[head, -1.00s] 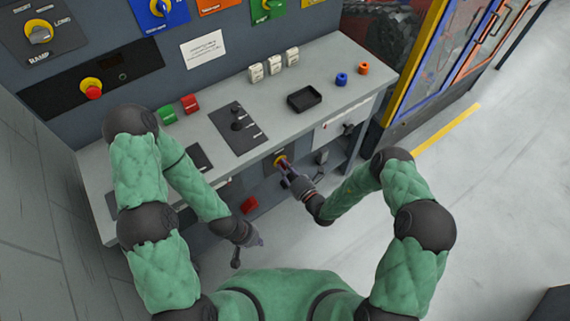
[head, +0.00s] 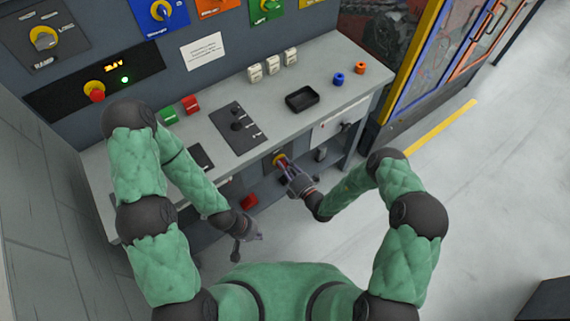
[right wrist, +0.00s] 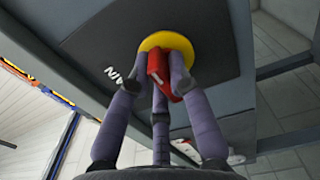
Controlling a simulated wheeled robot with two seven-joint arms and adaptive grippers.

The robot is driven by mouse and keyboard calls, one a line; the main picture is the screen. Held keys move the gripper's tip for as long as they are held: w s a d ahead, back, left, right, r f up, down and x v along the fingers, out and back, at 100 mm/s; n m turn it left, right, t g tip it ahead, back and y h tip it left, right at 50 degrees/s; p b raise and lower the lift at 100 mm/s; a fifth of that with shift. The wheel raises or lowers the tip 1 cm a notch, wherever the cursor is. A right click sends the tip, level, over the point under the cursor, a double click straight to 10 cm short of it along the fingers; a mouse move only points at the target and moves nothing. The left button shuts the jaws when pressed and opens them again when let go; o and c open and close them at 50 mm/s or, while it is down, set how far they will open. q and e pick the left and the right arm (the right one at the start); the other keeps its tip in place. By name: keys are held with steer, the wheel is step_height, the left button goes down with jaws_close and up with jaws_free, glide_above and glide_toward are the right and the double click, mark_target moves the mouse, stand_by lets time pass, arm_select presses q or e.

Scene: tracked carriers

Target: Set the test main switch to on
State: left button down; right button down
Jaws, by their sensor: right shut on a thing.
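The main switch has a red handle (right wrist: 160,70) on a yellow disc (right wrist: 175,42), set in a dark plate marked with a partly hidden label in the right wrist view. In the head view, its yellow disc (head: 279,158) shows below the bench's front edge. My right gripper (head: 286,170) is shut on the red handle, its fingers (right wrist: 165,85) around it in the right wrist view. The handle sits tilted on the disc and is partly covered by the fingers. My left gripper (head: 248,250) hangs in front of the bench with its fingers apart, empty.
The bench top (head: 330,75) carries a black tray (head: 302,98), green and red buttons and white switches. A panel above it has a lit yellow display (head: 114,66), a green lamp (head: 125,79) and a red emergency button (head: 96,92).

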steer(key=shift+m, duration=0.3)
steer(key=c, duration=1.1)
jaws_free()
steer(key=shift+c, duration=0.2)
steer(key=v, duration=1.2)
